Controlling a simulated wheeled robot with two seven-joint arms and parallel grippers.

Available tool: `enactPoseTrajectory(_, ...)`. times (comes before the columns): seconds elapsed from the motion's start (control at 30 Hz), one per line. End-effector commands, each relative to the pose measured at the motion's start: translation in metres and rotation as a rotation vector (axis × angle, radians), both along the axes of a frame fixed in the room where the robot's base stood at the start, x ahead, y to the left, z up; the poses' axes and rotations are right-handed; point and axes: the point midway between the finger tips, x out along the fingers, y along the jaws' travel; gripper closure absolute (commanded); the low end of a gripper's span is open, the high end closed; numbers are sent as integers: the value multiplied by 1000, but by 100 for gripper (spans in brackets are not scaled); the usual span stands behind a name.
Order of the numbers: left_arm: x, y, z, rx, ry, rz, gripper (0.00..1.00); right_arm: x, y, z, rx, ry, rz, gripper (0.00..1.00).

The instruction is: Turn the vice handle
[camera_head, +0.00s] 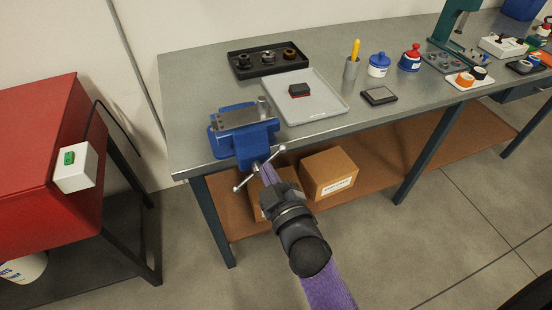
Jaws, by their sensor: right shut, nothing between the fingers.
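The blue vice (243,137) is mounted at the front left edge of the grey workbench. Its metal handle (241,184) is a thin bar with ball ends that slants across the vice's front, lower at the left and higher at the right. My right gripper (264,174) is at the handle's middle, with my arm reaching up from below. The gripper is shut with nothing between its fingers. Its fingertips are small and partly hidden by the wrist, so I cannot tell whether they touch the bar. My left gripper is not in view.
A black tray (241,72) sits behind. Cardboard boxes (328,172) stand on the lower shelf. A red cabinet (40,130) stands left. Floor at the lower right is clear.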

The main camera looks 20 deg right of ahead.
Motion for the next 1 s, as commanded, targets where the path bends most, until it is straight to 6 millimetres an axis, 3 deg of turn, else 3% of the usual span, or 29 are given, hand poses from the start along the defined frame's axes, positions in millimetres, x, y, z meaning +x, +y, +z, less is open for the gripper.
enactPoseTrajectory(0.17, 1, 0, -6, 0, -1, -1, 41, 38, 3, 2, -1, -3, 0, 100)
enactPoseTrajectory(0.23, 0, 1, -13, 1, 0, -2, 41, 40, -7, -13, -1, 2, -2, 100)
enactPoseTrajectory(0.4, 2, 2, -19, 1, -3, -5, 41, 46, -19, -25, 0, 2, -1, 100)
enactPoseTrajectory(0.8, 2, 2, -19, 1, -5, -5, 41, 48, -22, -28, 4, 0, -1, 100)
enactPoseTrajectory(1.0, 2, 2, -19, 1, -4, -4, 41, 50, -32, -37, 140, 6, -2, 100)
